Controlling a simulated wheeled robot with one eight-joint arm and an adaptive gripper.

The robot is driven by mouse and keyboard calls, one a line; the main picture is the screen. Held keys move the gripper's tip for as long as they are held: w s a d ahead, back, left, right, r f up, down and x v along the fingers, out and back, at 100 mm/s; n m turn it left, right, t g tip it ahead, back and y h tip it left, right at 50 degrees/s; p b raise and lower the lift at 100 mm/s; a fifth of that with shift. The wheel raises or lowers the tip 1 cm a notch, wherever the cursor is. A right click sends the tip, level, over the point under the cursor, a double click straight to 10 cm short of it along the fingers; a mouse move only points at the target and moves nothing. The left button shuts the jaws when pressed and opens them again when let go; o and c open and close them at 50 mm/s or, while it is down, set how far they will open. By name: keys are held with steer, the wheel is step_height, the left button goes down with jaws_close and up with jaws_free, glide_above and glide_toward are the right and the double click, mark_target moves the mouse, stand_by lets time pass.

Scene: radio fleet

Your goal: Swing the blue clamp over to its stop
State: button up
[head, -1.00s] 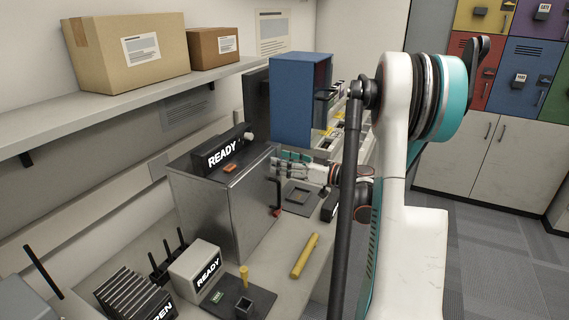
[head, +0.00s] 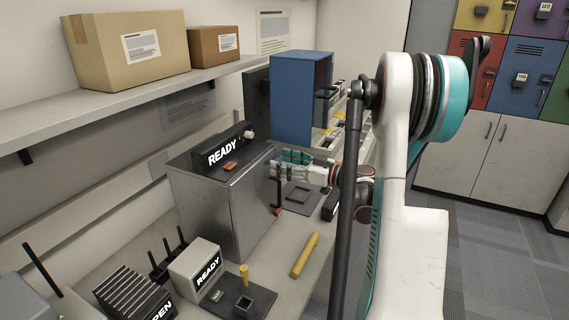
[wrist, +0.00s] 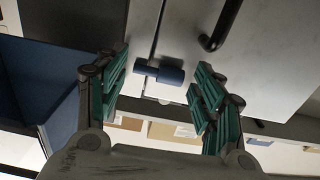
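The blue clamp (wrist: 160,71) shows in the wrist view as a short dark blue cylinder by a seam on the front of the metal cabinet (wrist: 215,75). My gripper (wrist: 162,66) is open, with one finger on each side of the clamp and visible gaps to both. I cannot tell how deep the clamp sits between the fingers. In the head view my gripper (head: 277,163) is at the front edge of the metal cabinet (head: 225,205). The clamp is not clearly seen there, and I cannot identify its stop.
A dark handle (wrist: 222,25) is on the cabinet front, beside the clamp. A tall blue box (head: 292,100) stands behind my gripper. A yellow bar (head: 304,255) and a small READY box (head: 196,265) are on the bench nearer the camera. A shelf (head: 110,105) runs above at left.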

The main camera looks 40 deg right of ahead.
steer(key=shift+o, duration=0.6)
steer(key=v, duration=1.2)
